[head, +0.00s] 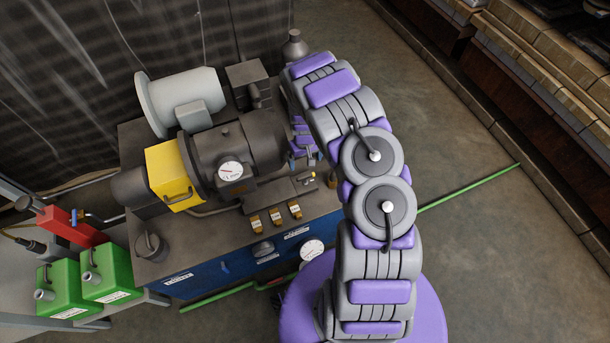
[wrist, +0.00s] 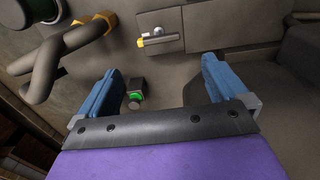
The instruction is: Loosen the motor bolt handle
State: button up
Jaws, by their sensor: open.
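My gripper (head: 305,160) is open and empty at the right end of the dark motor (head: 250,140), above the machine's bench top. In the wrist view its two blue fingers (wrist: 161,65) stand wide apart. A small silver lever with a yellow end (wrist: 157,40) sits on a grey plate beyond the fingertips, touching neither finger. A small dark block with a green ring (wrist: 135,98) shows between the fingers, nearer the left one. I cannot tell for certain which of these is the motor bolt handle.
A yellow box (head: 172,172) and a pale grey cylinder (head: 182,98) stand left of the motor. A bent pipe (wrist: 65,55) lies left of the fingers in the wrist view. Green cans (head: 105,278) stand at lower left. The floor to the right (head: 470,120) is mostly clear.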

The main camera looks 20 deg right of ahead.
aim_at(306, 176)
notch_tip(306, 176, down, 11)
jog(key=b, duration=0.3)
jog(key=shift+r, duration=0.15)
jog(key=shift+d, duration=0.1)
jog(key=c, duration=0.9)
